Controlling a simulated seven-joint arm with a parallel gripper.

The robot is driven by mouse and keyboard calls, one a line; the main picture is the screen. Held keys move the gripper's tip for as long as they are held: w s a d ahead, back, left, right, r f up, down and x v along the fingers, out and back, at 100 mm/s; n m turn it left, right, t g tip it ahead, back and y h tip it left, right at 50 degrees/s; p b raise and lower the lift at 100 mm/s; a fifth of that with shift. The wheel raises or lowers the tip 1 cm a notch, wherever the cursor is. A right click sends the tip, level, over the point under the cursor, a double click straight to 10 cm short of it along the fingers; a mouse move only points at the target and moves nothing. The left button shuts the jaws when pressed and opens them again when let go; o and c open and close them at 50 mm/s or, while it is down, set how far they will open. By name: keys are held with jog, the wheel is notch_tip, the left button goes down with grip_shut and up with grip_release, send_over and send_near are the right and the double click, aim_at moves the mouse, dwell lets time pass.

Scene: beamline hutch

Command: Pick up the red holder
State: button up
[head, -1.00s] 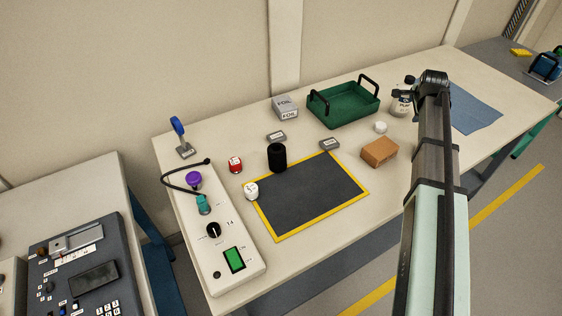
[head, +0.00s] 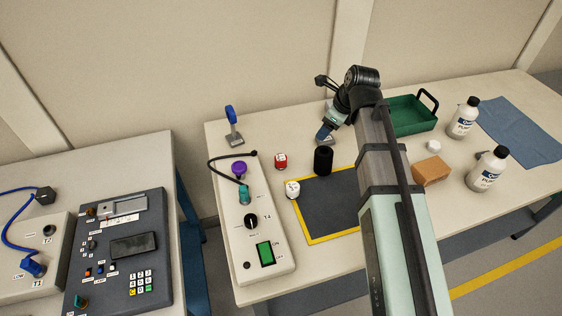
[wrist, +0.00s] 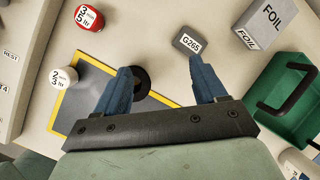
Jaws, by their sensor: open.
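The red holder (head: 281,160) is a small red piece with a white label, standing on the pale bench left of the black cylinder. In the wrist view the red holder (wrist: 90,18) is at the upper left, its label facing the camera. My gripper (head: 325,133) hangs over the bench, to the right of the red holder and apart from it. In the wrist view my gripper (wrist: 160,68) has its two blue fingers spread, with nothing held between them. The holder is outside the fingers, beyond the left one.
A black cylinder (head: 323,161) stands by the yellow-edged dark mat (head: 327,205); the left finger partly hides it in the wrist view. A white labelled piece (head: 292,190) is in front of the holder. A grey G205 block (wrist: 188,41) and green tray (head: 412,128) are to the right.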

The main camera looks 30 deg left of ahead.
jog(key=g, duration=0.2)
send_near(281, 158)
jog(key=shift+m, duration=0.3)
jog(key=x, duration=0.5)
jog(key=shift+w+f, duration=0.2)
jog(key=shift+w, duration=0.1)
jog(key=shift+s+x, duration=0.2)
jog(key=shift+x, duration=2.4)
jog(key=shift+c, duration=0.3)
jog(key=c, duration=1.1)
jog(key=shift+r, duration=0.2)
